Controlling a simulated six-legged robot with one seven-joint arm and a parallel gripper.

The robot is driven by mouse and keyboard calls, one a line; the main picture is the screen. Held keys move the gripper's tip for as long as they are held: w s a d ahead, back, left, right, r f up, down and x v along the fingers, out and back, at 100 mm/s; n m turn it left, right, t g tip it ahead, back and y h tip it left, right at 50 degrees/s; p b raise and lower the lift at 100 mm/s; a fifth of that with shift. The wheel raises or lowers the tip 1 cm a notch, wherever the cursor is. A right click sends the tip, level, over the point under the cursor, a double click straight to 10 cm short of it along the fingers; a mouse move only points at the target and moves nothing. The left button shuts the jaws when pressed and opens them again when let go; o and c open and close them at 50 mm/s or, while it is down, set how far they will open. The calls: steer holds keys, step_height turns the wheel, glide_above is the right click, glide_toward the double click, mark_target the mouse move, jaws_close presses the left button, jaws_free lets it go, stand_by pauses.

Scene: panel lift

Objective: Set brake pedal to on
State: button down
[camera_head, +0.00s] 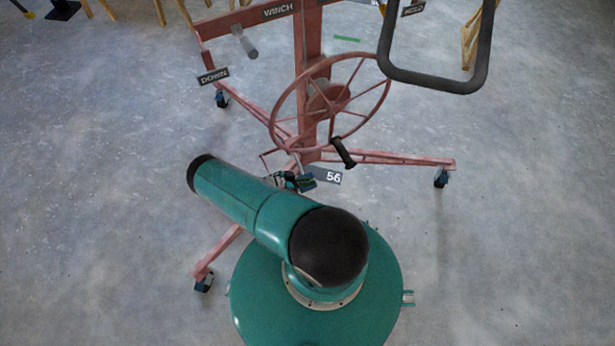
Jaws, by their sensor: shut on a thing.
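The red panel lift (306,60) stands on casters ahead of me. Its brake pedal (306,182) appears as a small dark piece with green low at the foot of the mast, beside a grey tag reading 56 (327,177). My gripper (291,180) is at the pedal, small and partly hidden behind my green arm. It appears shut on the pedal. The pedal's exact tilt and its on or off position cannot be told from this view.
A large red handwheel (331,101) with a black handle (343,153) stands just above the pedal. Red legs with casters (441,178) spread across the floor. A black frame (434,80) hangs at upper right. The grey floor is clear at both sides.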

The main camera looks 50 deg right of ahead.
steer(key=shift+s+f, duration=0.15)
steer(key=shift+f, duration=0.15)
steer(key=c, duration=1.5)
jaws_free()
steer(key=shift+d, duration=0.1)
steer(key=shift+w+r, duration=0.1)
steer(key=shift+w, duration=0.1)
steer(key=shift+w, duration=0.1)
steer(key=shift+w+a+r, duration=0.1)
steer(key=shift+w+a, duration=0.05)
steer(key=shift+a, duration=0.2)
steer(key=v, duration=1.3)
steer(key=shift+s, duration=0.25)
